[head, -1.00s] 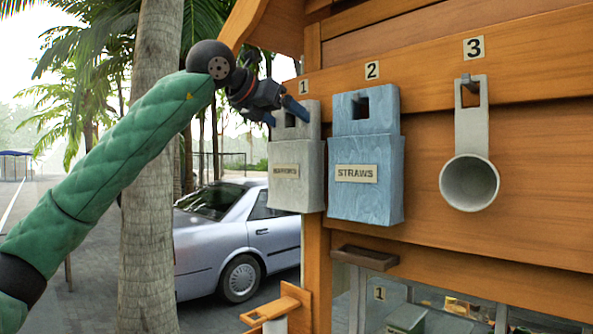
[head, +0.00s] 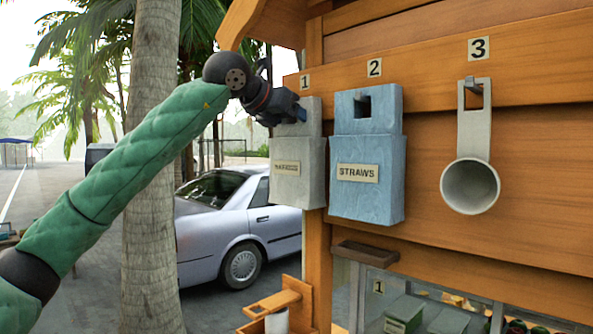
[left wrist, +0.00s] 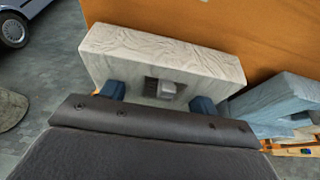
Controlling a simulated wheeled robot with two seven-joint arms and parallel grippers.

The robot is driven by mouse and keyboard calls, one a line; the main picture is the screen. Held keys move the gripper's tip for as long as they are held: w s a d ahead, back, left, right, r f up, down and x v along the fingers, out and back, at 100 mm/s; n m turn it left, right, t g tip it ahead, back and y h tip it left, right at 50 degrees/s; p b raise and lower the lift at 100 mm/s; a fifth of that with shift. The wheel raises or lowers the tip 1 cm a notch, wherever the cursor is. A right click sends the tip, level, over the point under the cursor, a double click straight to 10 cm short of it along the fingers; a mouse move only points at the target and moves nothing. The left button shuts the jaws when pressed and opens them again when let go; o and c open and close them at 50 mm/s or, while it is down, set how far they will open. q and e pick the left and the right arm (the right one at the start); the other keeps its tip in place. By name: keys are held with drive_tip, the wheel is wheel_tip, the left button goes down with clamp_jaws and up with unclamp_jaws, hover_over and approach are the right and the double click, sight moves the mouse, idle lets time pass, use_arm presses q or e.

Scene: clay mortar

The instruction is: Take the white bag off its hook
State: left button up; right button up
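The white bag (head: 298,172) hangs on the hook under number 1, at the left end of the orange wooden wall. It has a label on its front and a narrower top tab. My left gripper (head: 296,112) is at this top tab. In the left wrist view the white bag (left wrist: 165,55) lies just beyond the fingers, and the hook (left wrist: 168,89) shows in its hole. The two blue fingertips (left wrist: 159,97) are apart, one on each side of the hole. I cannot tell whether they touch the bag. My right gripper is in neither view.
A blue bag (head: 366,178) labelled STRAWS hangs close on the right, under number 2. A grey scoop (head: 469,186) hangs under number 3. A small wooden shelf (head: 365,254) juts out below. A palm trunk (head: 150,220) and parked car (head: 240,225) stand left.

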use_arm(q)
drive_tip(key=shift+c, duration=1.4)
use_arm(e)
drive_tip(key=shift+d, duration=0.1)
